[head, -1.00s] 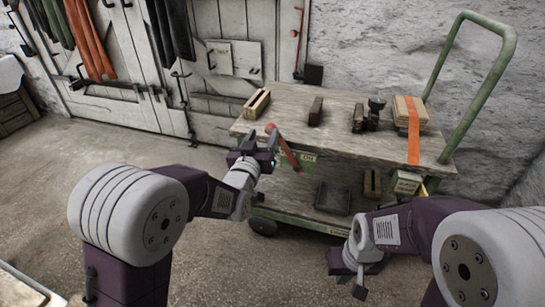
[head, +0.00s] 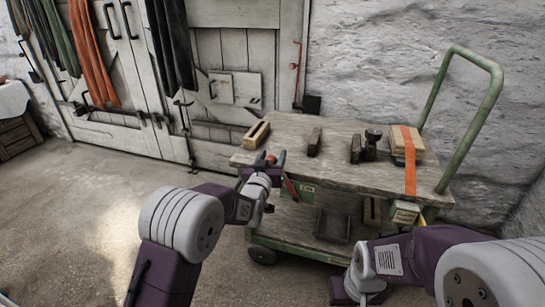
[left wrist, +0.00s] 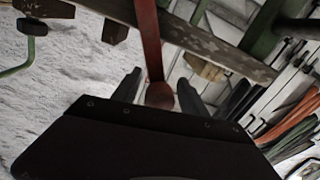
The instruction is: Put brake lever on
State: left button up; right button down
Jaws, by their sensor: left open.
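The brake lever is a red bar (head: 290,188) with a round red knob (head: 271,158), at the front left side of the cart. It leans up and to the left. My left gripper (head: 267,163) is at the knob and hides part of the lever. In the left wrist view the red bar (left wrist: 149,40) runs down to the knob (left wrist: 160,95), which sits between the open fingers. Touch cannot be told. My right gripper (head: 345,290) is low in front of the cart, and its jaws are not clear. A green plate (head: 305,192) is beside the lever.
The cart's wooden top (head: 330,168) holds a wooden box (head: 256,135), dark blocks (head: 314,142) and a strapped stack (head: 405,145). The lower shelf holds a dark tray (head: 333,226). A green handle (head: 495,85) rises at right. Floor at left is clear.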

pick_arm(q)
grip_shut()
dwell(1.4)
